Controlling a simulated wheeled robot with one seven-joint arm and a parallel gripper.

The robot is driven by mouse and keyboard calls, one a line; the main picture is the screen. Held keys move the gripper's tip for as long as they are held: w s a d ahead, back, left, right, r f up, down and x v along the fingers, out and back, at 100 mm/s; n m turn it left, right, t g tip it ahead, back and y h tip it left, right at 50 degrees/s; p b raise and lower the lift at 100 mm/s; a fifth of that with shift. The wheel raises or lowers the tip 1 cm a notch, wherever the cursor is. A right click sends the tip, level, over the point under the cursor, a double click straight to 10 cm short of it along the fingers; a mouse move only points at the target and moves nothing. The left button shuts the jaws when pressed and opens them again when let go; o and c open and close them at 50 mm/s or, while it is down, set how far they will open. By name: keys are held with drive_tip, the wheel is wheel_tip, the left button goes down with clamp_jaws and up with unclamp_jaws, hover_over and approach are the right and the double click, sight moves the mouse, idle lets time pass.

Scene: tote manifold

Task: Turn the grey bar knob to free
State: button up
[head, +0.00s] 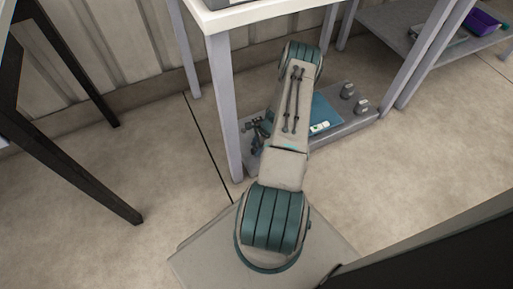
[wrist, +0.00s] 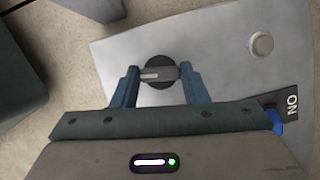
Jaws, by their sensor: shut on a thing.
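The grey bar knob (wrist: 159,74) shows in the wrist view, a grey bar on a round dark base fixed to a light grey plate (wrist: 215,45). The bar lies across the picture, with a pale mark toward its left end. My gripper (wrist: 160,80) has one blue finger at each end of the bar and is shut on it. In the head view my arm reaches under the table, and my gripper and the knob are hidden behind it.
A round pale button (wrist: 261,44) sits right of the knob. A dark label (wrist: 290,103) and a blue part (wrist: 276,122) are lower right. In the head view, table legs (head: 222,110) stand close beside my arm. Open floor (head: 150,160) lies left.

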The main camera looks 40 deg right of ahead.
drive_tip(key=shift+w+d+n+g+b, duration=0.1)
drive_tip(key=shift+n+g+b, duration=0.35)
drive_tip(key=shift+n, duration=0.65)
drive_tip(key=o, duration=1)
drive_tip(key=p+v, duration=0.3)
drive_tip(key=v, duration=0.4)
drive_tip(key=shift+d+r, duration=0.15)
